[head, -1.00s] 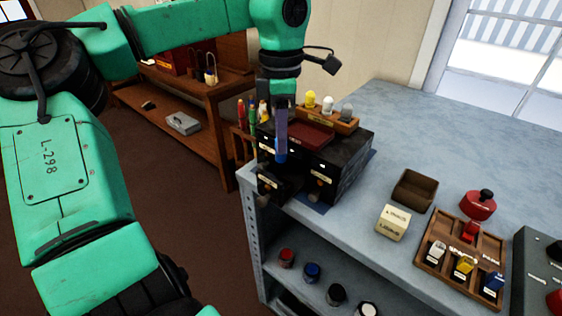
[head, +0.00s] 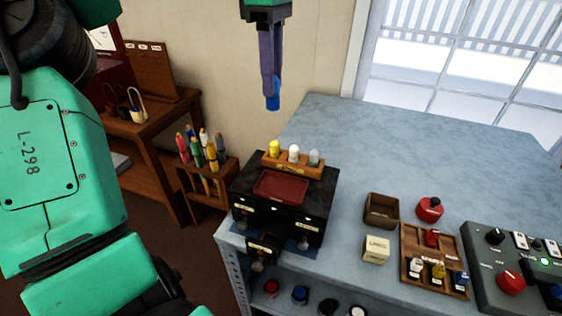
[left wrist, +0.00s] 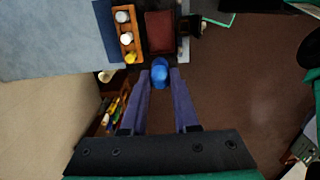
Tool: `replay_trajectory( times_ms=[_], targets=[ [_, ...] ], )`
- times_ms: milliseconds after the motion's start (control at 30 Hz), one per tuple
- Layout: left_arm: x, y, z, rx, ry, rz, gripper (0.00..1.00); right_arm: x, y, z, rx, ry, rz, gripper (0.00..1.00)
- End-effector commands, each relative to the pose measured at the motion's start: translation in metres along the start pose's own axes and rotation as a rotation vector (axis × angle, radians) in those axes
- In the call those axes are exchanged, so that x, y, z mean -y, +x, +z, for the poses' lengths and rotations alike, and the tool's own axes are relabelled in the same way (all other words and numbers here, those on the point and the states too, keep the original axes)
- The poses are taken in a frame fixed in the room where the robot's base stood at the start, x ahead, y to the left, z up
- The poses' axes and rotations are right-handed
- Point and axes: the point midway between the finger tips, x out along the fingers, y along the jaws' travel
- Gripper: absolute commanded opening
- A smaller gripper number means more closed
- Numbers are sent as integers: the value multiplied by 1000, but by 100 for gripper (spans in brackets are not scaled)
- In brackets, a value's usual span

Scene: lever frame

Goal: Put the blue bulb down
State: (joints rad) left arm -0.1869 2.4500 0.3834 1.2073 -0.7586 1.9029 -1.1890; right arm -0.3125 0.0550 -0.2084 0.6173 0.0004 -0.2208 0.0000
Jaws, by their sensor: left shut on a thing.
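My left gripper (head: 270,88) is shut on the blue bulb (head: 274,100) and holds it in the air, in front of the wall and above the black box (head: 322,197). In the left wrist view the blue bulb (left wrist: 160,73) sits between the two fingertips. A wooden rack (head: 305,166) on the back of the black box holds a yellow, a white and a grey bulb. A dark red pad (head: 281,186) lies on top of the box, and nothing is on it. My right gripper is not in view.
The black box stands at the left end of the blue-grey bench (head: 420,140), with a small drawer (head: 263,246) pulled out. A brown bin (head: 381,211), a cream box (head: 376,250), a wooden tray (head: 408,285) and a control panel (head: 520,297) are on the right. The back of the bench is clear.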

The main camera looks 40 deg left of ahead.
Motion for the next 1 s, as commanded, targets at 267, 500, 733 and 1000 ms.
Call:
replay_trajectory(
  times_ms=[267, 500, 733, 1000],
  targets=[
    [2, 88, 1, 3, 6, -5, 0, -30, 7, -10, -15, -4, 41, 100],
    [1, 148, 0, 1, 2, -3, 0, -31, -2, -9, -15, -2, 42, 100],
    [1, 189, 0, 0, 0, -3, 0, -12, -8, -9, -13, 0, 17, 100],
    [0, 197, 0, 0, -1, 0, 0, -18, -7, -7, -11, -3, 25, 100]
  ],
)
